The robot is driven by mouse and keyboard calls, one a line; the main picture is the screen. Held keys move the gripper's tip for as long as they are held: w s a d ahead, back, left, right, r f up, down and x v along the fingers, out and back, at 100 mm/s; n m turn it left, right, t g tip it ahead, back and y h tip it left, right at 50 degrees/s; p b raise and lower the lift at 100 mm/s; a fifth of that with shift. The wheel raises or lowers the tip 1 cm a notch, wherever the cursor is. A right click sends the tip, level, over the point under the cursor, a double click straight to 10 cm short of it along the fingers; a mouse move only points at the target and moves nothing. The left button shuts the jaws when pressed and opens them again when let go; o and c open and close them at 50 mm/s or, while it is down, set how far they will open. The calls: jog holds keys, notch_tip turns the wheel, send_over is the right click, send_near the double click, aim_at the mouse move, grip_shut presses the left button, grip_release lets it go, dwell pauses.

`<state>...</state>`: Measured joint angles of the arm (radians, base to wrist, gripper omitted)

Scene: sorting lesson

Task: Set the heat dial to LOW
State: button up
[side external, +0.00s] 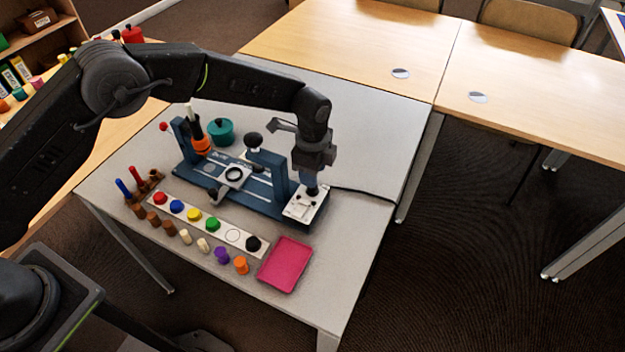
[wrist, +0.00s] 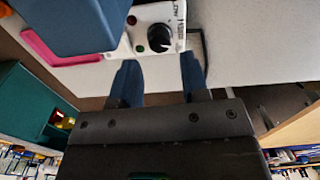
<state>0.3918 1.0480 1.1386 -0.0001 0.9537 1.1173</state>
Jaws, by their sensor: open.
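The heat dial (wrist: 159,38) is a round black knob on a white control panel (wrist: 140,22), seen in the wrist view with small printed labels to its right. I cannot read clearly which label its pointer faces. The panel also shows in the side view (side external: 297,212), at the right end of the blue fixture, where my gripper partly covers it. My gripper (wrist: 160,76) is open, with its two blue fingers apart and nothing visible between them. In the side view my gripper (side external: 309,188) points down over the panel. I cannot tell whether it touches the dial.
The blue fixture (side external: 240,195) with uprights fills the middle of the grey table (side external: 350,225). A pink tray (side external: 285,265) lies in front of the panel. A strip of coloured knobs (side external: 232,235) and several small pegs stand front left. A teal pot (side external: 221,132) stands behind.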

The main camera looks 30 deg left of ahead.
notch_tip(320, 180, up, 9)
jog(key=shift+r, duration=0.15)
jog(key=shift+o, duration=1.4)
jog(key=shift+n, duration=0.3)
notch_tip(320, 180, down, 14)
jog(key=n, duration=1.7)
jog(key=shift+r, duration=0.1)
jog(key=c, duration=0.9)
